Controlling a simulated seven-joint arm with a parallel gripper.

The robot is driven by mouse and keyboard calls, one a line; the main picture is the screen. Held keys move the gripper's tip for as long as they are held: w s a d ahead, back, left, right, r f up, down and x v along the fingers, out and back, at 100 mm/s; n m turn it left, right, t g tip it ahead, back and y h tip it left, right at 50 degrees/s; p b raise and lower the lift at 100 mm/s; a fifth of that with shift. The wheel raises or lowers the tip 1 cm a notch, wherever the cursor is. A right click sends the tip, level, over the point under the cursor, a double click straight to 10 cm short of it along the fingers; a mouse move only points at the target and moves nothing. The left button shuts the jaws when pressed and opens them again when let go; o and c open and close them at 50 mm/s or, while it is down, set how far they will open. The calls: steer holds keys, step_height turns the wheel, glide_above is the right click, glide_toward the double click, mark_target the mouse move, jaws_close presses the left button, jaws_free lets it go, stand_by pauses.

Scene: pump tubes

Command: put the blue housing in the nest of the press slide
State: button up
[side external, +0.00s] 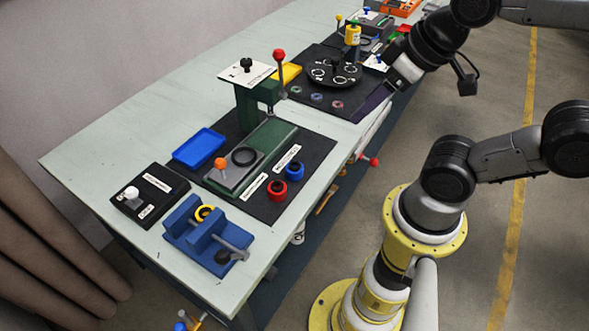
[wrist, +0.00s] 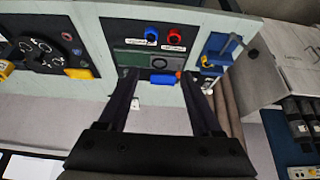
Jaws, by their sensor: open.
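The blue housing (side external: 294,171) is a short blue ring-shaped part with a dark opening, standing on the black mat in front of the press; it also shows in the wrist view (wrist: 151,34). The press slide (side external: 228,177) is a grey plate with an orange knob. Its nest (side external: 245,156) shows as a black ring with no housing in it. My gripper (side external: 374,103) is up and to the right of the housing, near the bench's front edge, apart from it. In the wrist view my gripper (wrist: 162,77) has its two fingers spread, with nothing held between them.
A red housing (side external: 277,190) stands close beside the blue one. The green press (side external: 252,98) with its red-knobbed lever (side external: 279,62) rises behind the slide. A blue tray (side external: 200,148) and a blue vise (side external: 205,232) are nearby. A black dial (side external: 332,74) stands farther along.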

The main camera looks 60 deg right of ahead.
stand_by(0.4)
steer(key=o, duration=0.4)
